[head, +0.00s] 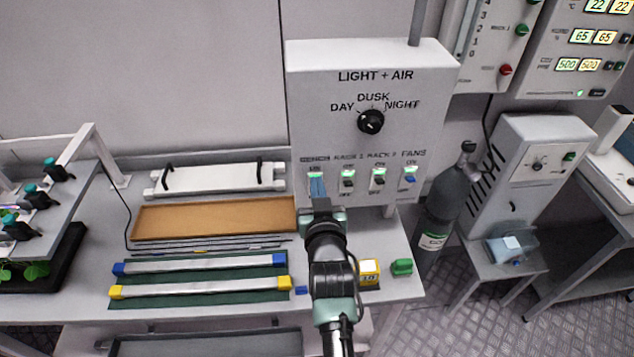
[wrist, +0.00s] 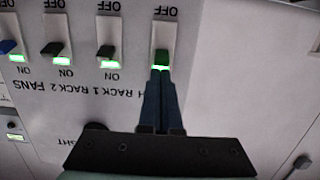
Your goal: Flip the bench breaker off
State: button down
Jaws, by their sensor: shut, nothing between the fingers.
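The bench breaker (wrist: 161,57) is the leftmost of the row of switches on the LIGHT + AIR panel (head: 345,139) in the head view.
Rack 1 (head: 348,182), rack 2 (head: 379,180) and fans (head: 410,178) switches stand to the right, indicators lit green. A dial (head: 371,121) is above. The bench below holds a cork board (head: 215,219), bars, a yellow box (head: 369,271) and a green block (head: 402,267).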

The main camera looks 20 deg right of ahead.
jog(key=shift+w, duration=0.15)
jog(key=shift+f+b, duration=0.15)
jog(key=shift+b, duration=0.15)
jog(key=shift+f+t+b, duration=0.1)
jog(key=shift+t+b, duration=0.2)
jog(key=shift+b, duration=0.4)
